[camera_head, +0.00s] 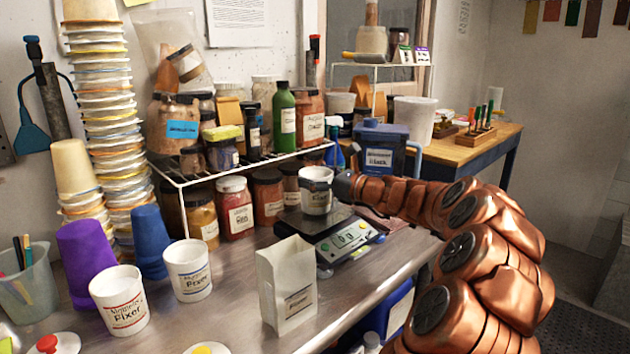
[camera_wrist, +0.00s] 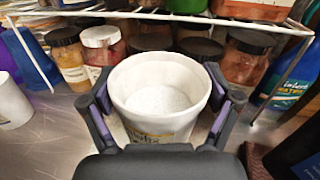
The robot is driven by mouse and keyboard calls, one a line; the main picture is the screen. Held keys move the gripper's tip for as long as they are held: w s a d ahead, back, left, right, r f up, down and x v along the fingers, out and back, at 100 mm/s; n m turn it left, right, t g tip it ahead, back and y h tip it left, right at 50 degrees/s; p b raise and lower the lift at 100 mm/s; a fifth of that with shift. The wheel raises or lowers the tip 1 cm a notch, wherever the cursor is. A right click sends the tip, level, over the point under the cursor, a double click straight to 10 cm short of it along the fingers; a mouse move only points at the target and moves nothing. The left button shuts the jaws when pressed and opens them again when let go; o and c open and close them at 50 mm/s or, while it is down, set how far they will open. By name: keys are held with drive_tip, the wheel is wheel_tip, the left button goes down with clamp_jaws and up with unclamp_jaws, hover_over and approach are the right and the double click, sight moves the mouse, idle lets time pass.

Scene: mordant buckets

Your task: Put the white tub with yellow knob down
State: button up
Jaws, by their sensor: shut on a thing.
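A white tub (camera_head: 316,198) with a dark-lettered label is upright over the scale (camera_head: 338,236). Whether its base touches the pan cannot be told. My gripper (camera_head: 341,187) is shut on the tub from the right. In the wrist view my gripper (camera_wrist: 160,120) has a finger on each side of the tub (camera_wrist: 160,125), which is open on top with white powder inside. No yellow knob shows on the held tub. A white lid with a yellow knob (camera_head: 204,349) is partly cut off at the bottom edge of the head view.
Two white tubs (camera_head: 118,303) (camera_head: 188,272) and a white paper bag (camera_head: 287,283) stand on the steel bench (camera_head: 235,290). A wire shelf (camera_head: 240,170) with jars is behind the scale. A dark blue container (camera_head: 379,148) stands behind my gripper. Bare bench lies between the tubs and bag.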

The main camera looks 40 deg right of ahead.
drive_tip(key=shift+f, duration=0.3)
drive_tip(key=shift+f, duration=0.1)
drive_tip(key=o, duration=1.1)
drive_tip(key=shift+c, duration=0.2)
drive_tip(key=shift+s, duration=0.15)
drive_tip(key=v, duration=1.1)
drive_tip(key=shift+s, duration=0.35)
drive_tip(key=shift+d, duration=0.1)
